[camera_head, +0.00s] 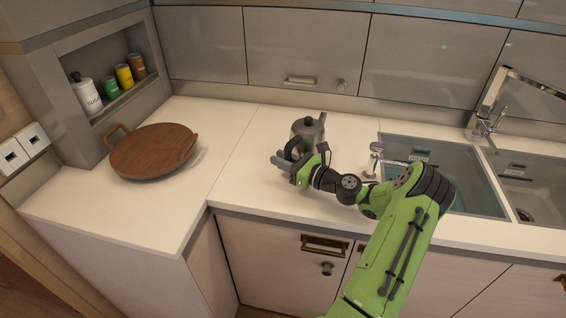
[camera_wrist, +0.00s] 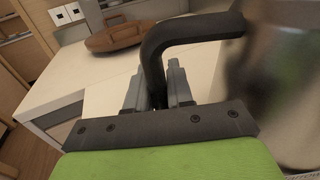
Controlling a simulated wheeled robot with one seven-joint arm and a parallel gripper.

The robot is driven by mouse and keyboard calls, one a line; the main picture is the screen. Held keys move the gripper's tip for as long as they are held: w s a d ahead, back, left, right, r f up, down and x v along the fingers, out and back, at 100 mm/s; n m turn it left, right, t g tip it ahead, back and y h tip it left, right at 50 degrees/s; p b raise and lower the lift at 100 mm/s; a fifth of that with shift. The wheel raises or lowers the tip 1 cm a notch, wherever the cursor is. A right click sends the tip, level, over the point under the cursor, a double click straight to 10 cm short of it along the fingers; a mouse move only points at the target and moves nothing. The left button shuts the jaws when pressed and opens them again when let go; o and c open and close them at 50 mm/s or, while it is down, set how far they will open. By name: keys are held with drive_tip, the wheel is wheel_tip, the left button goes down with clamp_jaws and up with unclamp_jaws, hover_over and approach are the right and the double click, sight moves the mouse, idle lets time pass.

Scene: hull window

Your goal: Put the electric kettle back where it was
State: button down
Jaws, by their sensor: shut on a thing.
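The electric kettle (camera_head: 309,131) is a grey metal pot with a dark handle, upright at the counter's middle, left of the sink. My gripper (camera_head: 287,166) is at its front left side, shut on the black handle. In the wrist view the black handle (camera_wrist: 190,32) runs down between the fingers of my gripper (camera_wrist: 158,88). The shiny kettle body (camera_wrist: 270,85) fills the right side there, close beside the fingers. I cannot tell whether the kettle's bottom touches the counter, since my gripper and arm partly hide it.
A round wooden tray (camera_head: 150,153) with handles lies on the left counter. Bottles and jars (camera_head: 110,84) stand in a wall niche behind it. A faucet (camera_head: 374,158) and sinks (camera_head: 436,160) are at right. The counter (camera_head: 232,160) between tray and kettle is clear.

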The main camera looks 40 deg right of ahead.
drive_tip(key=c, duration=1)
unclamp_jaws()
